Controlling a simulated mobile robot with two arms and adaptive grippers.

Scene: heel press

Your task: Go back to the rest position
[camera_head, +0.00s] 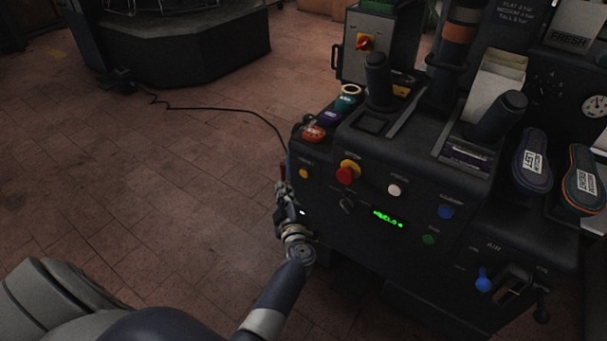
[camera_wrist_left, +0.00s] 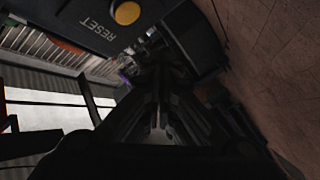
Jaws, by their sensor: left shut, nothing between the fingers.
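My left gripper (camera_head: 283,188) is at the left side of the dark heel press (camera_head: 462,225), with its arm coming up from the bottom of the head view. Its fingers are shut and empty. In the left wrist view my left gripper (camera_wrist_left: 158,95) points toward the dark machine, below the yellow RESET button (camera_wrist_left: 127,13). In the head view a small yellow button (camera_head: 304,173) is on the front panel, to the right of the gripper. I cannot tell whether the gripper touches the machine's side. My right gripper is not in view.
The front panel carries a red emergency knob (camera_head: 347,173), a white button (camera_head: 394,190) and a green display (camera_head: 387,218). Shoe soles (camera_head: 533,160) lie at the right. A black cable (camera_head: 215,110) crosses the tiled floor. The floor (camera_head: 130,190) left of my arm is clear.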

